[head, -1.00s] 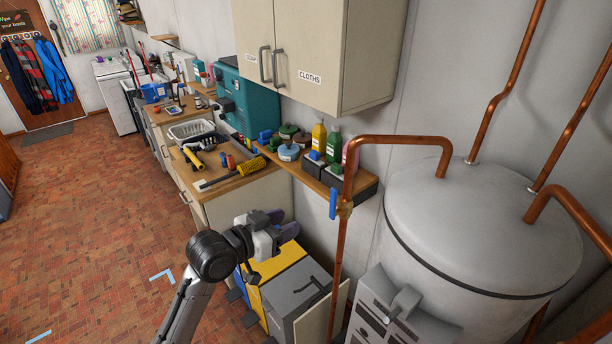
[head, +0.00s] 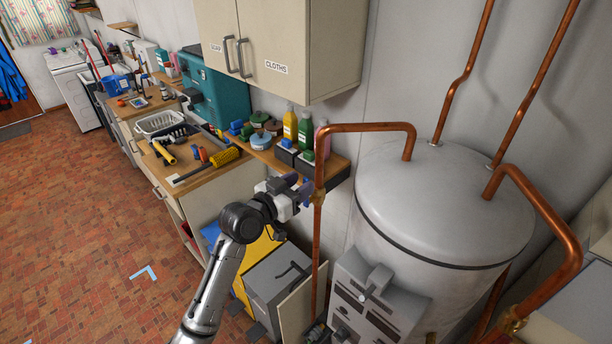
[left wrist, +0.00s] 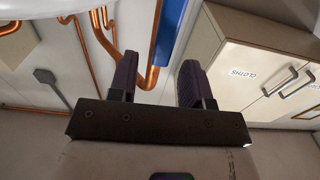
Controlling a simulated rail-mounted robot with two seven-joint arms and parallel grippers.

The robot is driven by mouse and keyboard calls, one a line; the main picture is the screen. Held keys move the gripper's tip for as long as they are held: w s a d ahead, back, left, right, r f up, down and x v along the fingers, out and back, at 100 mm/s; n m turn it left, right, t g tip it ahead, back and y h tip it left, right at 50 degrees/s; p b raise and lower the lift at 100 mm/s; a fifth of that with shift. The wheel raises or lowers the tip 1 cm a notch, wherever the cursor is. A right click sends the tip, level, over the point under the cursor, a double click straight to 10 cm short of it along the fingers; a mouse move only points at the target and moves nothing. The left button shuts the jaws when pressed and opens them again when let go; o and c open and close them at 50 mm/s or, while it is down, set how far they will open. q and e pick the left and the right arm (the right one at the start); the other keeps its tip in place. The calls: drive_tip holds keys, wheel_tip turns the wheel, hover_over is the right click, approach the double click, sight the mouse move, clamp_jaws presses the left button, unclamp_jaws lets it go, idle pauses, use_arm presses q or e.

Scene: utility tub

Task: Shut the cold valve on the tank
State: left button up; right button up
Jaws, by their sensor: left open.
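The tank (head: 440,210) is a large grey cylinder at the right of the head view, with copper pipes. A brass valve body (head: 318,197) sits on the upright copper pipe (head: 317,245) left of the tank. My left gripper (head: 299,188) is beside this valve, its purple fingers spread. In the left wrist view a blue strip, apparently the valve's lever (left wrist: 168,38), shows beyond and between the open fingers (left wrist: 157,78). In the head view the gripper hides most of the lever. I cannot tell whether a finger touches it. My right gripper is not in view.
A shelf (head: 335,165) with bottles is just behind the gripper. The cupboard (head: 285,45) hangs above. Grey and yellow bins (head: 272,275) stand below. A second brass fitting (head: 512,320) is on the right pipe.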

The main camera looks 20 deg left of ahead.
use_arm(q)
drive_tip(key=shift+x, duration=1.35)
clamp_jaws()
